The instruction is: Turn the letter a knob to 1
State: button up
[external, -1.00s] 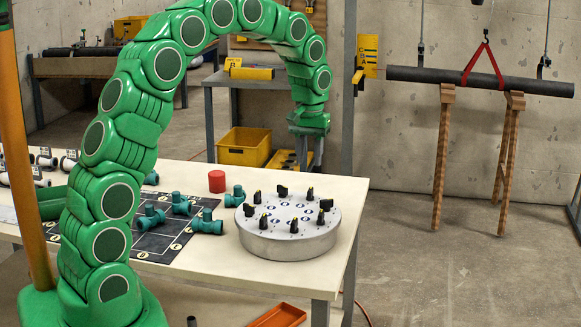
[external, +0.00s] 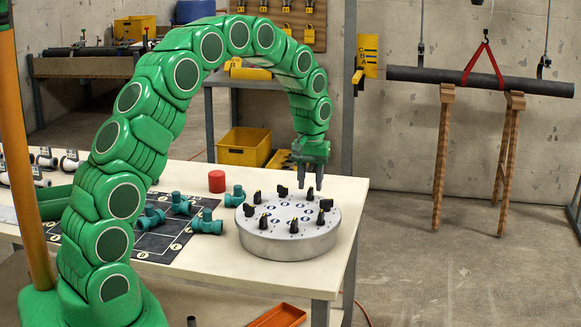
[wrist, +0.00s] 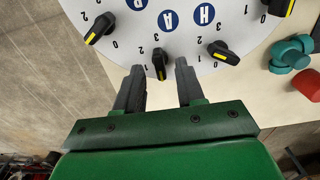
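A round white-grey panel (external: 287,246) stands on the table and carries a ring of black knobs with yellow marks. In the wrist view, the knob by the blue letter A (wrist: 168,20) is the middle one (wrist: 159,62); its yellow mark faces my gripper. A small 1 is printed close to its lower left, but I cannot tell its exact setting. My gripper (wrist: 160,84) is open and empty, its two fingers to either side just short of that knob. In the external view my gripper (external: 309,182) points down above the panel's far rim.
Neighbouring knobs sit left (wrist: 98,28) and right (wrist: 222,52) of the A knob. A red cylinder (external: 217,181) and teal pipe fittings (external: 206,222) stand left of the panel. An orange tray (external: 280,315) lies below the table's front edge.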

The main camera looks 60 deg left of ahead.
jog(key=shift+f, duration=0.75)
grip_shut()
jog(key=shift+m, duration=0.4)
jog(key=m, duration=0.4)
jog(key=shift+r+m, duration=0.1)
jog(key=shift+m, duration=0.3)
jog(key=m, duration=0.6)
jog(key=shift+w, duration=0.1)
